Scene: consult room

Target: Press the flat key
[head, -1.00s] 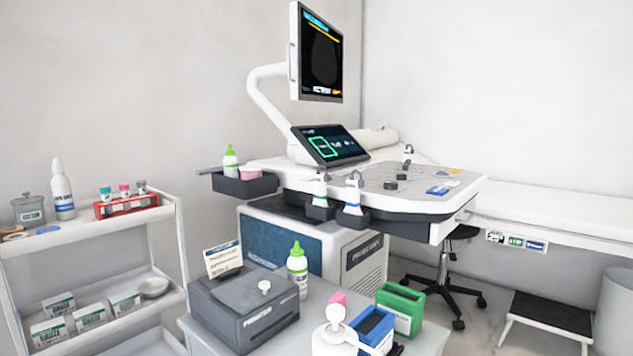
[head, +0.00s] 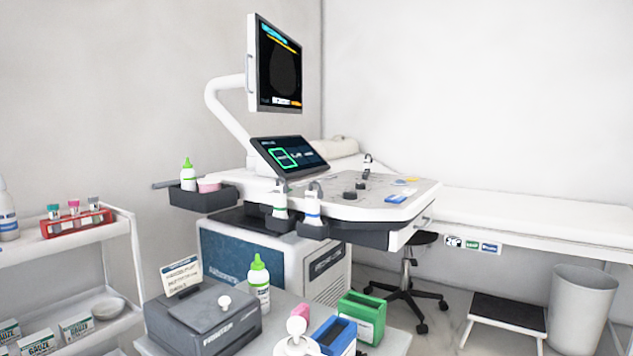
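The ultrasound machine stands in the middle of the head view, with a white control panel (head: 365,200) facing right. Several dark knobs and small coloured keys sit on the panel. A blue flat key (head: 396,198) lies near the panel's front right edge, and a yellow one (head: 411,180) lies behind it. Lettering on the keys is too small to read, so I cannot tell which one the task names. Neither of my grippers shows in the head view.
A grey printer box (head: 203,318), a green-capped bottle (head: 259,284), a blue box (head: 335,337) and a green box (head: 361,318) stand on a nearer cart. A shelf trolley (head: 120,235) is at left. A stool (head: 405,290), step (head: 505,312) and bin (head: 581,305) are at right.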

